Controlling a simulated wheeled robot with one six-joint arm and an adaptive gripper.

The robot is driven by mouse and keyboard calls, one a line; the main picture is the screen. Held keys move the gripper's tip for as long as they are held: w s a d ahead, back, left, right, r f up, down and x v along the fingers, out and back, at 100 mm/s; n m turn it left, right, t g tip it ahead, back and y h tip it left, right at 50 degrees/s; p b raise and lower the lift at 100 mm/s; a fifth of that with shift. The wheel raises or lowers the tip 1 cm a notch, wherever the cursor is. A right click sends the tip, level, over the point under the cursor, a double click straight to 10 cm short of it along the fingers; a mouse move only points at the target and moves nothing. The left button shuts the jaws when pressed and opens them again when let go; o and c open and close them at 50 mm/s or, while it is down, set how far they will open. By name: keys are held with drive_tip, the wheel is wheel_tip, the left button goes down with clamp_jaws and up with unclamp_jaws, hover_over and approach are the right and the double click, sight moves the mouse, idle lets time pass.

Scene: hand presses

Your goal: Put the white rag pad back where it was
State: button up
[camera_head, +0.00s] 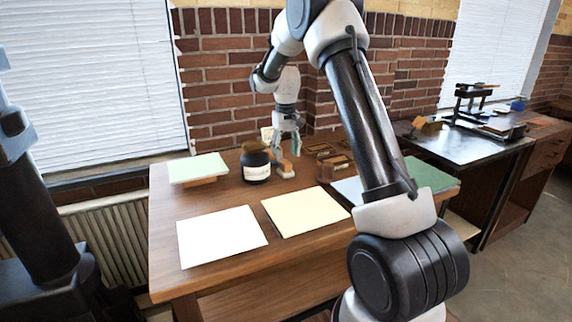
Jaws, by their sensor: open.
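My gripper (288,149) is open and points down over the back of the wooden table (160,235). Just below its fingers is a small block with an orange-brown upper part and a pale base (286,172). I cannot tell whether the fingers touch it. A small whitish piece (267,134) shows at the left of the gripper, behind the dark jar. It may be the white rag pad, but it is too small and partly hidden to be sure. No other thing is clearly a white rag pad.
A dark jar (257,172) with a pale label and brown top stands close left of the gripper. White (220,237) and cream (304,211) sheets lie in front. A pale green pad (198,167) is at left, small wooden trays (336,167) at right. A press (472,103) stands on the far table.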

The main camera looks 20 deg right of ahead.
sight(286, 163)
drive_tip(key=s+r, duration=0.4)
drive_tip(key=r, duration=0.6)
drive_tip(key=s+a+r+t, duration=0.2)
drive_tip(key=s+r, duration=0.6)
drive_tip(key=s, duration=0.6)
drive_tip(key=s+f+t, duration=0.2)
drive_tip(key=s, duration=2)
drive_tip(key=shift+a+f, duration=0.2)
drive_tip(key=shift+a, duration=0.1)
